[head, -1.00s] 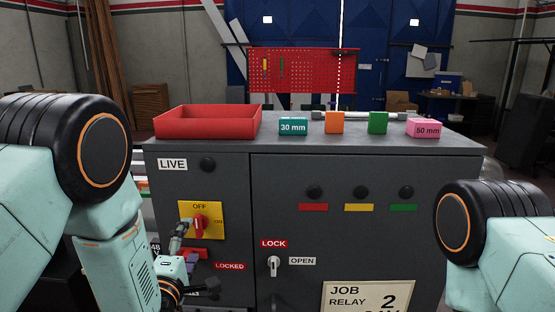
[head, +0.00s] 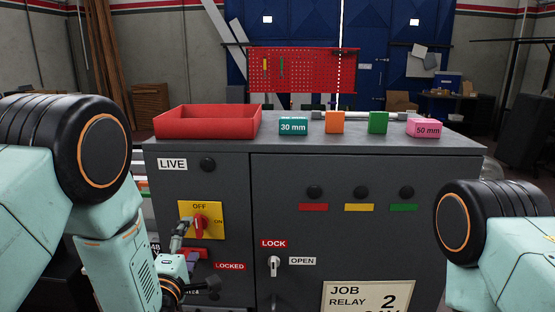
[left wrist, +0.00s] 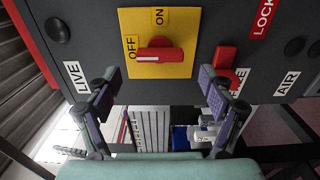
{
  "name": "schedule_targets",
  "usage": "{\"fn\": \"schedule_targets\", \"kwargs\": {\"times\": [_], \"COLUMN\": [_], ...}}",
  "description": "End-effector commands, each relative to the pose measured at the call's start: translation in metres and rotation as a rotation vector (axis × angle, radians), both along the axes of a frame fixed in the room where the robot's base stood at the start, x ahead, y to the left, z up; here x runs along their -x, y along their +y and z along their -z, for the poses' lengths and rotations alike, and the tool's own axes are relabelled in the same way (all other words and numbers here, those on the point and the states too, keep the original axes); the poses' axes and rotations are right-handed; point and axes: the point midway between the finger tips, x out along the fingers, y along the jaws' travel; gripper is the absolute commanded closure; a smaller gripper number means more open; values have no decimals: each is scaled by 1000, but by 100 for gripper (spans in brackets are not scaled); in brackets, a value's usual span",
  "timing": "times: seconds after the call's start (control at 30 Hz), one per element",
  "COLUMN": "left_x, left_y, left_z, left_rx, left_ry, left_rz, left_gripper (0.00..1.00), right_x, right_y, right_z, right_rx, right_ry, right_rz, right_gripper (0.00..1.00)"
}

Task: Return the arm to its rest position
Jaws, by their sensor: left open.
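The grey cabinet (head: 365,235) stands in front of me. My left arm comes in from the left. Part of my right arm shows at right, but its gripper is out of the picture.
On the cabinet top are a red tray (head: 208,126), a teal 30 mm block (head: 293,127), an orange block (head: 335,122), a green block (head: 378,122) and a pink 50 mm block (head: 424,128). A LOCK/OPEN key switch (head: 274,265) sits on the front.

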Motion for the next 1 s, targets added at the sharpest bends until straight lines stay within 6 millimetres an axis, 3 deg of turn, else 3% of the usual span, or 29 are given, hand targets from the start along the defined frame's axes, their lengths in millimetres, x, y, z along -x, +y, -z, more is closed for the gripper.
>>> {"fn": "schedule_targets", "kwargs": {"times": [0.3,1.0], "left_x": [-48,-46], "left_y": [-2,-2], "left_z": [0,-1], "left_rx": [1,-568], "left_ry": [-1,-17], "left_rz": [1,1], "left_gripper": [19,19], "right_x": [0,0], "right_y": [0,0], "right_z": [0,2], "right_rx": [0,0], "right_ry": [0,0], "right_rz": [0,0], "right_gripper": [60,60]}}
